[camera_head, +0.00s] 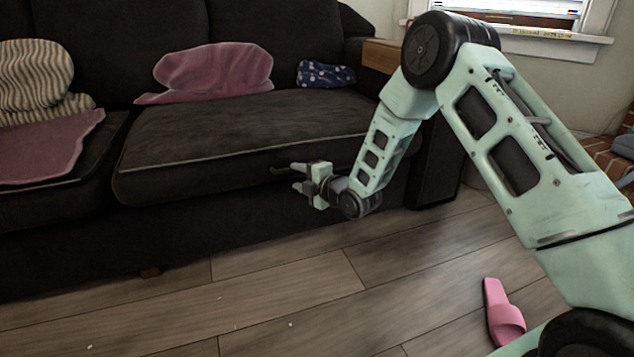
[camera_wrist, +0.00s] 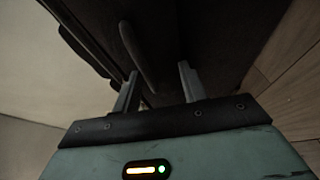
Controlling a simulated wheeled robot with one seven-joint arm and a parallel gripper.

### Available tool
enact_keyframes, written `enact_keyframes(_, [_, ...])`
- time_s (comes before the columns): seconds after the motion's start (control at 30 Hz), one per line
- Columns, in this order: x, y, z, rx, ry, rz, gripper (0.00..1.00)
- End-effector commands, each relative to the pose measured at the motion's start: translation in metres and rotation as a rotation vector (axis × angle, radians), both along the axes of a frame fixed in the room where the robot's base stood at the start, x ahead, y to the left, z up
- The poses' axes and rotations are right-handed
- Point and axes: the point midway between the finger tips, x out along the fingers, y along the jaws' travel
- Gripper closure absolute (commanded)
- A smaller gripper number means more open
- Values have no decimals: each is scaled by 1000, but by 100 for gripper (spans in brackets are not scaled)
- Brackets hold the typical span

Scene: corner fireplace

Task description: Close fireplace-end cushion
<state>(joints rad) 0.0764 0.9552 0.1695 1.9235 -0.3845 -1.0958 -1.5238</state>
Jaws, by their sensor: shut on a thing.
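The fireplace-end cushion (camera_head: 230,140) is the dark brown right-hand seat of the sofa, with a pale seam along its front. It lies roughly flat, and any small gap beneath it is hard to tell. A small dark handle (camera_head: 279,169) sits on its front face. My gripper (camera_head: 296,178) is at this front face beside the handle. In the wrist view, my gripper (camera_wrist: 158,76) has its two fingers on either side of a dark bar-like handle (camera_wrist: 138,52). It is shut on the handle, though the contact itself is dim.
A pink pillow (camera_head: 215,73) and a blue patterned pillow (camera_head: 325,75) rest at the back of the sofa. A striped pillow (camera_head: 35,80) and pink cloth (camera_head: 50,145) are at left. A pink slipper (camera_head: 503,315) lies on the otherwise open wood floor. Brickwork (camera_head: 608,160) stands at right.

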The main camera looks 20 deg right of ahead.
Motion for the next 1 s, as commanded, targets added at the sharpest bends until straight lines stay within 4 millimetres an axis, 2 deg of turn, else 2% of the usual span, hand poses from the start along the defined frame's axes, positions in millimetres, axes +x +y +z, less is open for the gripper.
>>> enact_keyframes(0.07, [-14,-7,-4,-6,25,-4,67])
enact_keyframes(0.6, [-121,-51,25,-2,11,-1,67])
enact_keyframes(0.8, [-146,-61,28,-1,6,0,67])
enact_keyframes(1.0, [-155,-64,29,0,3,1,67])
